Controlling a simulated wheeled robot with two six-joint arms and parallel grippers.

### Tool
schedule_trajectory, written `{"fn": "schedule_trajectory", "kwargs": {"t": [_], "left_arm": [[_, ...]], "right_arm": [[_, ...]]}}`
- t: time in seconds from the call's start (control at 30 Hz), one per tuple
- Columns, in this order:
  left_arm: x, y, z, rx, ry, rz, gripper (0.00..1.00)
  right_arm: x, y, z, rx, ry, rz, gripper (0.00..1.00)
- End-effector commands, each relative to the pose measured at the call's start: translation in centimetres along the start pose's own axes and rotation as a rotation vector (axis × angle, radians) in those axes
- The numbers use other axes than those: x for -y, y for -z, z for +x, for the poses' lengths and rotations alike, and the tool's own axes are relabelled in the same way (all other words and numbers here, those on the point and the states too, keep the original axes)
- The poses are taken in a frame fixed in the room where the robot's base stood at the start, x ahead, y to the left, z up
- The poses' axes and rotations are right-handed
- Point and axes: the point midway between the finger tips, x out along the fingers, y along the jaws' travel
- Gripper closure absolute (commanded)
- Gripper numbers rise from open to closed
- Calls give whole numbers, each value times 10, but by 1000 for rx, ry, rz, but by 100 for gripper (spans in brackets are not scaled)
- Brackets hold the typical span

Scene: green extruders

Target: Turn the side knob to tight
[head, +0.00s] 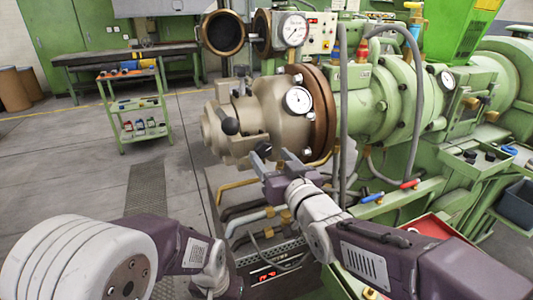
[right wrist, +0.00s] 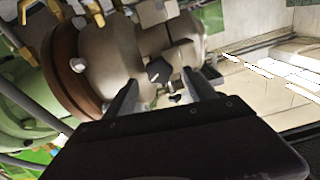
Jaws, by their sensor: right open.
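The beige extruder head (head: 262,115) carries a round dial gauge (head: 298,99) and several black knobs. One black knob (head: 229,126) is on its near left side, and another black knob (head: 263,148) sits lower, close to my gripper. I cannot tell which is the side knob. My right gripper (head: 273,160) is open and empty, just below and in front of the head. In the right wrist view, a black knob (right wrist: 158,72) shows between the open fingers (right wrist: 160,80), with a smaller dark knob (right wrist: 175,98) below it. Contact is not visible. My left gripper is out of view.
A brown flange (head: 322,110) joins the head to the green barrel (head: 375,100). Hoses and pipes (head: 255,215) run below, and a grey cable (head: 343,90) hangs at the right. A green cart (head: 137,105) stands behind on open floor.

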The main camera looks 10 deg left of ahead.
Motion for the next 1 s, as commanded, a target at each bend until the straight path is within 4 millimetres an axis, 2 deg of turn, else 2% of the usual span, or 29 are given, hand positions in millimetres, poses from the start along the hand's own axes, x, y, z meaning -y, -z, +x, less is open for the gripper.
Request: {"fn": "schedule_trajectory", "kwargs": {"t": [0.1,0.2,0.5,0.7,0.73,1.0], "left_arm": [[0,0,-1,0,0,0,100],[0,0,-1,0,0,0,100],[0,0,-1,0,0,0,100],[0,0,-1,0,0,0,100],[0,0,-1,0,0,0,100],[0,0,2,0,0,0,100]], "right_arm": [[0,0,21,1,-1,0,37],[0,-1,31,2,-1,0,37],[0,0,35,0,-1,0,37],[0,0,34,1,-1,0,92],[0,0,34,1,-1,0,99],[-1,-1,34,0,-1,31,99]]}}
